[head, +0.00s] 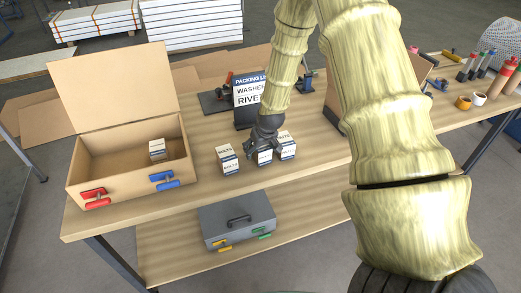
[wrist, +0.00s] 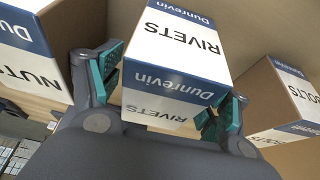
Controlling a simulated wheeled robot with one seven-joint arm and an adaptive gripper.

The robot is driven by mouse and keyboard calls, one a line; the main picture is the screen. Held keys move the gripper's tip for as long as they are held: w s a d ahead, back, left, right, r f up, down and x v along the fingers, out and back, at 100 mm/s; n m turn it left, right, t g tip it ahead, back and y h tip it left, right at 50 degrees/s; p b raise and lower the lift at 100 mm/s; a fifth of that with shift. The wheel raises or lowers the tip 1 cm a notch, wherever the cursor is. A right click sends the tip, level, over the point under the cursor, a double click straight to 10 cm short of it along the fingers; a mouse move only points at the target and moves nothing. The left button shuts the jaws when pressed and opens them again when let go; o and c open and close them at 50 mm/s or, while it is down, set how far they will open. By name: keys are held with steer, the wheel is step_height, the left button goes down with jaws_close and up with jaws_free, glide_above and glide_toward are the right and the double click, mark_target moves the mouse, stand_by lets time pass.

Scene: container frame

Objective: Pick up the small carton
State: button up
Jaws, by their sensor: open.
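Three small white cartons with blue bands stand in a group on the workbench. In the wrist view, the carton marked RIVETS (wrist: 180,55) is in the middle, with the NUTS carton (wrist: 25,50) to its left and the BOLTS carton (wrist: 285,95) to its right. My gripper (wrist: 165,97) is open, with its teal-padded fingers on either side of the RIVETS carton; I cannot tell whether they touch it. In the head view, my gripper (head: 264,146) comes down over the middle carton (head: 264,158) and hides its upper part. Another small carton (head: 157,148) sits inside the open box.
The open cardboard box (head: 125,178) with red and blue handles stands at the bench's left. A packing list sign (head: 249,89) stands behind the cartons. A grey case (head: 237,219) lies on the lower shelf. Neighbouring cartons leave little room beside my fingers.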

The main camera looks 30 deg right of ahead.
steer(key=shift+w+f, duration=0.1)
steer(key=shift+f, duration=0.1)
steer(key=c, duration=1.3)
steer(key=shift+c, duration=0.2)
steer(key=shift+r, duration=0.15)
